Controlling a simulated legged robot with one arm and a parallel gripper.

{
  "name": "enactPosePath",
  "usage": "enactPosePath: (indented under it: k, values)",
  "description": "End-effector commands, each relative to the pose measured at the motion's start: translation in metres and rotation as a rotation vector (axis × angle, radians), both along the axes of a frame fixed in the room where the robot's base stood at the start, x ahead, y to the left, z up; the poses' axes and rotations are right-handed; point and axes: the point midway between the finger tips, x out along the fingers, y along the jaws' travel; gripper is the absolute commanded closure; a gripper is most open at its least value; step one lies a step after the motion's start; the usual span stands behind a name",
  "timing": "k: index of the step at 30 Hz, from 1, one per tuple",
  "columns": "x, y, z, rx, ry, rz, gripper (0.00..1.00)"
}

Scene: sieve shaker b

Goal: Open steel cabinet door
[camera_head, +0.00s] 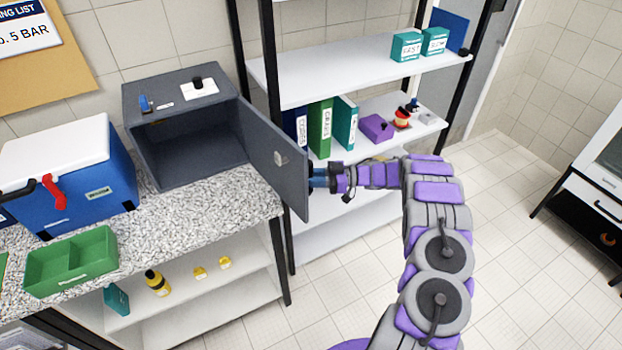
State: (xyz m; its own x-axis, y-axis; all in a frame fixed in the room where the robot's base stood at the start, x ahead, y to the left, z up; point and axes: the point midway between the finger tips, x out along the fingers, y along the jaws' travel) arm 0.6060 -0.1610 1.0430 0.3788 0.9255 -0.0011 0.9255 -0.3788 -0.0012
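The steel cabinet (190,148) is a dark grey box on the speckled counter at left of centre. Its door (270,150) stands wide open, swung out to the right past the counter's edge. The cabinet's inside shows and looks empty. A small light latch plate (281,158) is on the door's visible face. My gripper (314,180) is at the door's right, outer edge, partly hidden behind it. The fingertips are hidden, so I cannot tell whether they are open, shut or touching the door.
A blue cooler with a white lid (70,190) and a green tray (72,262) stand left on the speckled counter (215,208). A shelf rack (340,80) with binders and boxes stands close behind my arm.

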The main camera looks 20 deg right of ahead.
Motion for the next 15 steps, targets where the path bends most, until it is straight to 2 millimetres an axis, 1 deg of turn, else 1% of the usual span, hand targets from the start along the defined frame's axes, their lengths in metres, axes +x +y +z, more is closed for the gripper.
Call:
enactPosePath:
  k: [7, 8, 12, 15]
  values:
    - [0.0019, 0.0010, 0.0017, 0.001, -0.005, -0.003, 1.00]
    - [0.0018, 0.0010, 0.0017, 0.001, -0.005, -0.003, 0.69]
    - [0.0008, 0.0004, 0.0015, 0.002, -0.004, -0.002, 0.56]
    - [-0.0002, -0.0011, 0.0015, 0.003, -0.004, -0.002, 0.55]
